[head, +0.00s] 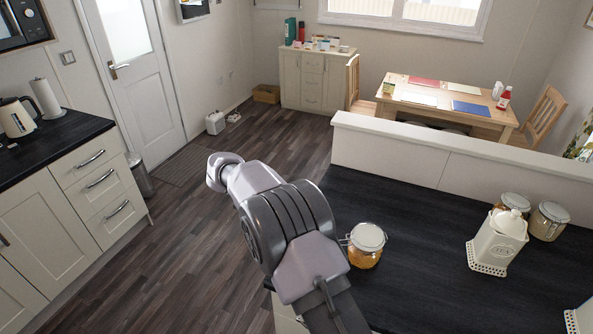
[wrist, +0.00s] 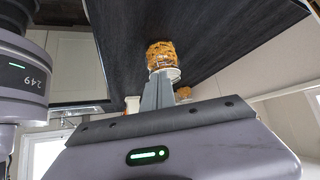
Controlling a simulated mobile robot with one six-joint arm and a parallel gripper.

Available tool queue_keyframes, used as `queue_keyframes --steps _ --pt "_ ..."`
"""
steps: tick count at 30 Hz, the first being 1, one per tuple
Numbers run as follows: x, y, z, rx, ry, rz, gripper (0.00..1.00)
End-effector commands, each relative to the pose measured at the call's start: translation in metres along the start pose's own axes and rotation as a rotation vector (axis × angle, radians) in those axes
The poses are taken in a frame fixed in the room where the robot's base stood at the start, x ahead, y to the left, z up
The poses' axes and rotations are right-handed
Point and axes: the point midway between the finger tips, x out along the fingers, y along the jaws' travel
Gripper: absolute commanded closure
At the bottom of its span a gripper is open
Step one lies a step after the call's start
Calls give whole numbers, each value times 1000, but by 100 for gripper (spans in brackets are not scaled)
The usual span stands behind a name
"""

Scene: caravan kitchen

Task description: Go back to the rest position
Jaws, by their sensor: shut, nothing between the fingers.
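My gripper (wrist: 160,78) shows in the wrist view with its grey fingers together and nothing between them. A glass jar with orange contents and a white lid (wrist: 166,54) appears upside down just beyond the fingertips in that view; I cannot tell the exact gap. In the head view, a jar with a white lid and orange contents (head: 365,257) stands upright on the dark worktop (head: 420,290), just right of my arm. My arm fills the middle of the head view, and I cannot make out the fingers there.
A kitchen counter (head: 60,140) is at left. The floor (head: 190,235) between is open.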

Motion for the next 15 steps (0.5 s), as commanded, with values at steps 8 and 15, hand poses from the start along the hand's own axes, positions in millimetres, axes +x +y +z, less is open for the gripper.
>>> queue_keyframes --steps 8,15 --pt "-10 72 -89 -353 -340 -63 100" --pt "-6 229 -120 -682 -614 -507 100"
